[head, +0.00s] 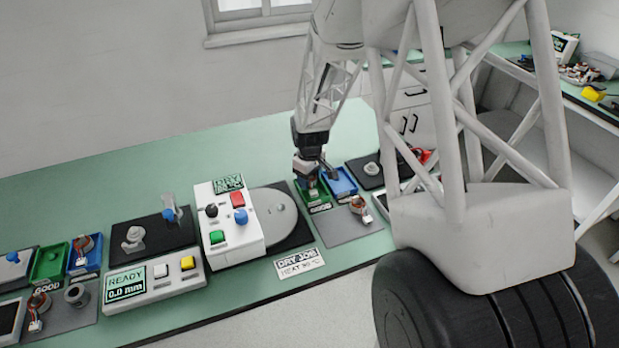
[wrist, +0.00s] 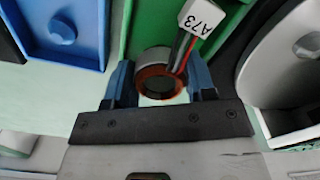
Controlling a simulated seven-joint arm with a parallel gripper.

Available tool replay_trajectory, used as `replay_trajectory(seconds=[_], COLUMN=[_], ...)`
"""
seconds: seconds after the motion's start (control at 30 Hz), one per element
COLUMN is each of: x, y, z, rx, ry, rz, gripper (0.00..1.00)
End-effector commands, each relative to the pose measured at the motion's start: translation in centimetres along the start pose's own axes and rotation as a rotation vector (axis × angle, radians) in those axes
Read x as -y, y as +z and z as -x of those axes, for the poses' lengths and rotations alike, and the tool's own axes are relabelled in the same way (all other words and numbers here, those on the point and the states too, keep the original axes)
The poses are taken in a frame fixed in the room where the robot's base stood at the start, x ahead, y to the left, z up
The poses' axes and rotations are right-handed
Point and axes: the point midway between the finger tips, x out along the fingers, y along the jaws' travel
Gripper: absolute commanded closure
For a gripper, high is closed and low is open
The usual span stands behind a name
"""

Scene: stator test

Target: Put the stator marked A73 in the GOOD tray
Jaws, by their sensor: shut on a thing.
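My gripper (head: 314,182) points down at the green GOOD tray (head: 321,209) on the right half of the bench. In the wrist view its blue fingers (wrist: 161,88) are shut on a stator (wrist: 158,78), a pale ring with copper-coloured winding. Dark and red leads run from it to a white tag (wrist: 201,17) reading A73. The stator shows against the green tray floor (wrist: 150,25); I cannot tell whether it touches the tray. In the head view the gripper largely hides the stator.
A blue tray (head: 339,184) stands right beside the green one. A white machine (head: 232,232) with a round plate (head: 268,216) stands to the left. Another stator (head: 358,206) lies on a grey mat (head: 345,229). A second green GOOD tray (head: 47,264) is at the far left.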

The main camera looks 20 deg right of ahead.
Motion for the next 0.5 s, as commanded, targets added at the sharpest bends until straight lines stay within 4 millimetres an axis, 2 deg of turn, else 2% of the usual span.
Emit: replay_trajectory(seconds=[0.03, 0.5], x=[0.2, 0.28], y=[0.24, 0.33], z=[-1.02, -1.91], rx=[0.008, 0.009], ry=[-0.006, -0.007], rz=[0.001, 0.001], gripper=[0.81, 0.81])
